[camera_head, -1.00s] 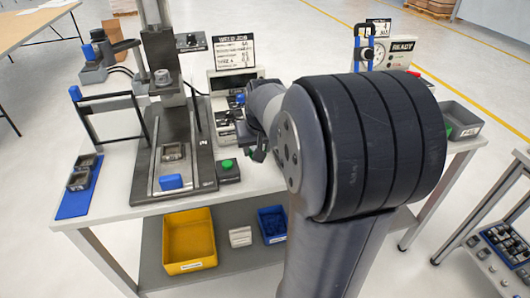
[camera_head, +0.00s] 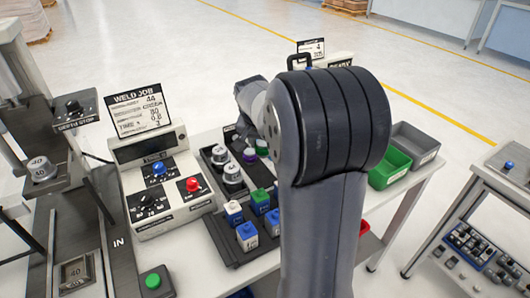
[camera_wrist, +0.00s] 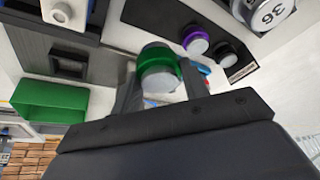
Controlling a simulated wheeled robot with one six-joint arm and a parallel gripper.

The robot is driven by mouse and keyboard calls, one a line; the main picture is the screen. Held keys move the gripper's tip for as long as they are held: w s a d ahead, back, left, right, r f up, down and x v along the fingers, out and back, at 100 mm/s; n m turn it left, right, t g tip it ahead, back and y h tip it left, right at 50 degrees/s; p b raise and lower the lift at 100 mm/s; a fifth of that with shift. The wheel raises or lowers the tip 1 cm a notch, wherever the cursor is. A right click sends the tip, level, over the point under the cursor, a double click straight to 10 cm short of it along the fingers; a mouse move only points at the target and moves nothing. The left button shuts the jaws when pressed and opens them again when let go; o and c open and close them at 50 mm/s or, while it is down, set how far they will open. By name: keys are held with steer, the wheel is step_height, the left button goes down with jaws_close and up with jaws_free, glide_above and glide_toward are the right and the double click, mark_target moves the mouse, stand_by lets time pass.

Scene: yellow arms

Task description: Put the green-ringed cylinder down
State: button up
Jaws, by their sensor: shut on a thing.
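In the wrist view, the green-ringed cylinder (camera_wrist: 158,53) sits between the two fingers of my gripper (camera_wrist: 160,78). It has a green band and a grey end face. The gripper is shut on it. Beside it, a purple-ringed cylinder (camera_wrist: 195,41) and a dark-ringed one (camera_wrist: 225,52) stand in a dark holder. In the head view my own arm hides the gripper and the green-ringed cylinder. The dark tray (camera_head: 225,243) holds the purple-ringed cylinder (camera_head: 249,156), and silver cylinders (camera_head: 232,175) stand in its pockets.
Blue-topped blocks (camera_head: 247,235) and a green-topped block (camera_head: 260,198) stand near the tray's front. A weld job control box (camera_head: 160,185) is on the left. A green bin (camera_head: 389,166) and a grey bin (camera_head: 414,145) stand at the right.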

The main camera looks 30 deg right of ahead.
mark_target(259, 149)
step_height(259, 149, down, 10)
steer(key=shift+r, duration=0.2)
steer(key=shift+f, duration=0.1)
steer(key=shift+f, duration=0.15)
steer(key=o, duration=1.1)
steer(key=shift+o, duration=0.2)
steer(key=shift+r, duration=0.6)
steer(key=v, duration=1.1)
steer(key=shift+s+a+r, duration=0.15)
steer(key=shift+s, duration=0.05)
